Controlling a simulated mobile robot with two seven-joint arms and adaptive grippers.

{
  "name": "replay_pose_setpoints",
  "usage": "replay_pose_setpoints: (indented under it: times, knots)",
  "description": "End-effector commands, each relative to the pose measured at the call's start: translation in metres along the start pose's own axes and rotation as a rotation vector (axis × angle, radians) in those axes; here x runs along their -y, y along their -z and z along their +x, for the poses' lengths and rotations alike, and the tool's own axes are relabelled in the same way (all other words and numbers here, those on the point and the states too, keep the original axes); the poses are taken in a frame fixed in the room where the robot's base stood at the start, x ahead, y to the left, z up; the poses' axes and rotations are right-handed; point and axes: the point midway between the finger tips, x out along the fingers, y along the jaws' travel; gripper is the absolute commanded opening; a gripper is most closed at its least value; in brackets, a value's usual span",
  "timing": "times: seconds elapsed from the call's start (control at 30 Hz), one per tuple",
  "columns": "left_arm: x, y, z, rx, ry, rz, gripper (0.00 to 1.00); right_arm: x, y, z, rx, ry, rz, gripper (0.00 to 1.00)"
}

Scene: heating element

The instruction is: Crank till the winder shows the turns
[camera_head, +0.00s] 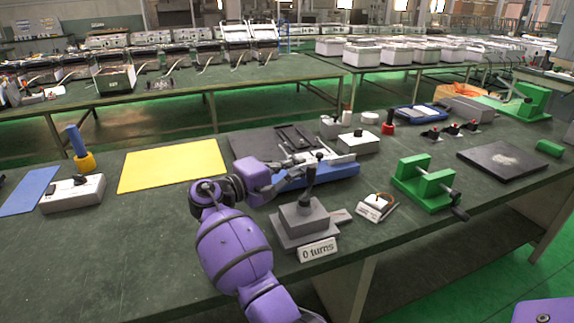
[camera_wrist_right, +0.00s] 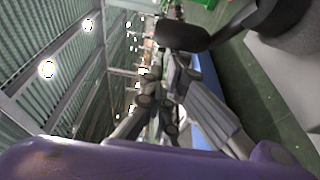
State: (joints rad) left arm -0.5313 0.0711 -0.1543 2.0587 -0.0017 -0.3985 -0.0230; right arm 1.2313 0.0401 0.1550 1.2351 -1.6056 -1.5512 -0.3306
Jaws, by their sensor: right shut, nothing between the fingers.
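The winder (camera_head: 300,220) is a grey block on a flat base near the table's front edge. A dark upright post with a crank (camera_head: 311,178) stands on top. A white sign (camera_head: 318,250) in front of it reads "0 turns". My right gripper (camera_head: 318,158) is beside and behind the crank, shut and empty. In the right wrist view, the gripper's fingers (camera_wrist_right: 168,72) are together just below a black crank knob (camera_wrist_right: 183,36), with the crank arm running to the upper right. I cannot tell whether they touch. My left gripper is not in view.
A blue tray (camera_head: 335,183) lies behind the winder. A small white holder (camera_head: 375,207) with a copper-coloured ring and a green clamp frame (camera_head: 424,182) stand to its right. A yellow mat (camera_head: 172,165) lies at left. The green table's front left is clear.

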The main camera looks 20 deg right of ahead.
Motion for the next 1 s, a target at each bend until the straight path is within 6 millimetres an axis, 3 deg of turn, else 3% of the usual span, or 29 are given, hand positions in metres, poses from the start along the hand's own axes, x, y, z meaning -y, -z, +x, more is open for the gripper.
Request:
replay_pose_setpoints:
  times: [0.3,1.0]
  knots:
    - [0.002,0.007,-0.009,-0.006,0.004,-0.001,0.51,-0.003,-0.012,0.019,-0.001,-0.002,0.001,0.0]
    - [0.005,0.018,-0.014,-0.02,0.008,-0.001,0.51,-0.001,-0.024,0.032,-0.002,-0.001,0.001,0.0]
